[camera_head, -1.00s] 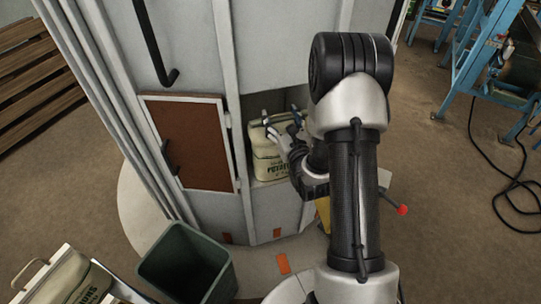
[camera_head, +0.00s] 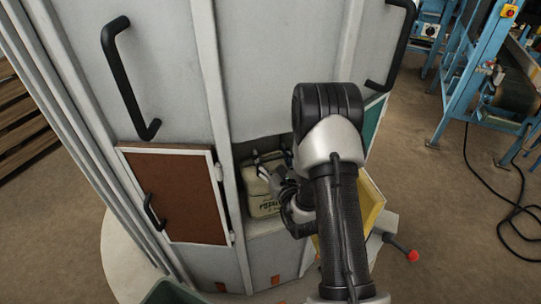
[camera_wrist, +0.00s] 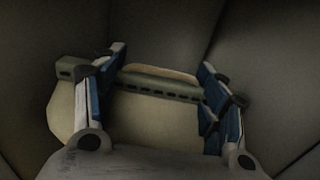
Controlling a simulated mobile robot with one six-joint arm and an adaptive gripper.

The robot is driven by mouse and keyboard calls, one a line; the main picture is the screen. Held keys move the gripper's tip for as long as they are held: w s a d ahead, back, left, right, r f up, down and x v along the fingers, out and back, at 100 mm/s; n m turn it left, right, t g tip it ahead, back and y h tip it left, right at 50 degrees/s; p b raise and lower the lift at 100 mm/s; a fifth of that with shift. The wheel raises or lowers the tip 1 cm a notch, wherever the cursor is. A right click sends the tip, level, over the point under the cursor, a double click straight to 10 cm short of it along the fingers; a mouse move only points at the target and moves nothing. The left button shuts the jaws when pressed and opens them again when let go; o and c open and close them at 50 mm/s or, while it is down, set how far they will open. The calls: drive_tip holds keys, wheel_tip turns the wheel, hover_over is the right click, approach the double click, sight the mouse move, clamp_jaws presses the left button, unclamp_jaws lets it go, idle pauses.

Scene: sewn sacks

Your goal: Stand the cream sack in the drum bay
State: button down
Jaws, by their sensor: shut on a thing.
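The cream sack (camera_head: 262,196) stands upright, or nearly so, inside the open drum bay (camera_head: 268,146), a recess low in the grey drum. Dark printing shows on its front. My gripper (camera_head: 272,168) reaches into the bay from the right and is at the sack's top. In the wrist view my gripper (camera_wrist: 160,95) has its two blue-padded fingers on either side of the sack's top, with the dark stitched band (camera_wrist: 160,88) of the cream sack (camera_wrist: 130,125) between them. My gripper and wrist hide the sack's right side. The bay's dark walls surround it.
A brown panel door (camera_head: 178,196) with a black handle closes the compartment left of the bay. A yellow panel (camera_head: 368,205) and a red knob (camera_head: 412,255) are at the right. A dark green bin (camera_head: 172,292) is at the bottom edge. Blue machinery (camera_head: 475,75) stands farther right.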

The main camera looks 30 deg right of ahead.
sight(272, 168)
drive_tip(key=shift+w+f+b, duration=0.15)
drive_tip(key=shift+f+b, duration=0.6)
drive_tip(key=shift+f, duration=1.05)
drive_tip(key=c, duration=0.8)
unclamp_jaws()
drive_tip(key=shift+f, duration=0.3)
drive_tip(key=o, duration=0.4)
drive_tip(key=shift+o, duration=0.2)
drive_tip(key=shift+r, duration=0.15)
drive_tip(key=s+a, duration=0.1)
drive_tip(key=s, duration=1.1)
drive_tip(key=shift+a, duration=0.25)
drive_tip(key=shift+s, duration=0.15)
